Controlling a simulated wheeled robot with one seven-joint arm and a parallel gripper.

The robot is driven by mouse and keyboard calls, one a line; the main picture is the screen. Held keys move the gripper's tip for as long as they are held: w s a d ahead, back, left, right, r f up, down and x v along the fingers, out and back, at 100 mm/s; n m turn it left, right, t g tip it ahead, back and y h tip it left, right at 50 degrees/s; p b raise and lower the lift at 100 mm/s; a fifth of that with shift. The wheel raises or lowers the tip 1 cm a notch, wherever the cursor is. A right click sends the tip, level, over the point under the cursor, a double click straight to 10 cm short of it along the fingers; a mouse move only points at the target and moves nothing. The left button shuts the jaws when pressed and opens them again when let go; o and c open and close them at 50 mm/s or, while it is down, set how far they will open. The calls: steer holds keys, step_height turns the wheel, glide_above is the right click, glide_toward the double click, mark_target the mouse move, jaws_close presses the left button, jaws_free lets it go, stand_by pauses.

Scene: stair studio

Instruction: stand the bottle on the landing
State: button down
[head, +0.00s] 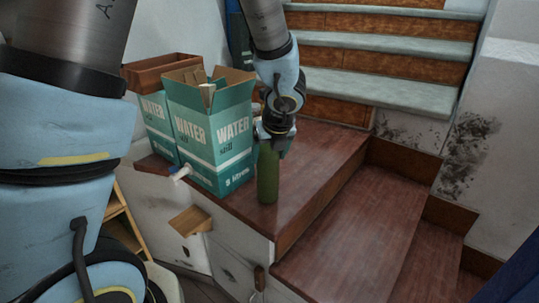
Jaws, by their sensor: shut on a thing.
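A green bottle (267,178) is upright at the front part of the reddish-brown wooden landing (315,180), to the right of the water boxes. My gripper (273,143) is at the bottle's top, pointing down, and is shut on it. The fingers and the bottle's neck are partly hidden by the gripper's own body. The bottle's base appears at or very close to the landing's surface; I cannot tell whether it touches.
Two teal water boxes, the nearer one (212,140) open-topped, stand left of the bottle. Lower steps (350,235) drop off at right, and pale-topped stairs (380,80) rise behind. The landing right of the bottle is clear.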

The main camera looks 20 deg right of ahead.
steer(key=shift+f, duration=0.1)
jaws_free()
steer(key=shift+r, duration=0.4)
steer(key=p+v, duration=0.2)
steer(key=v, duration=0.9)
steer(key=shift+s+r, duration=0.15)
steer(key=shift+r, duration=0.05)
steer(key=shift+s, duration=0.1)
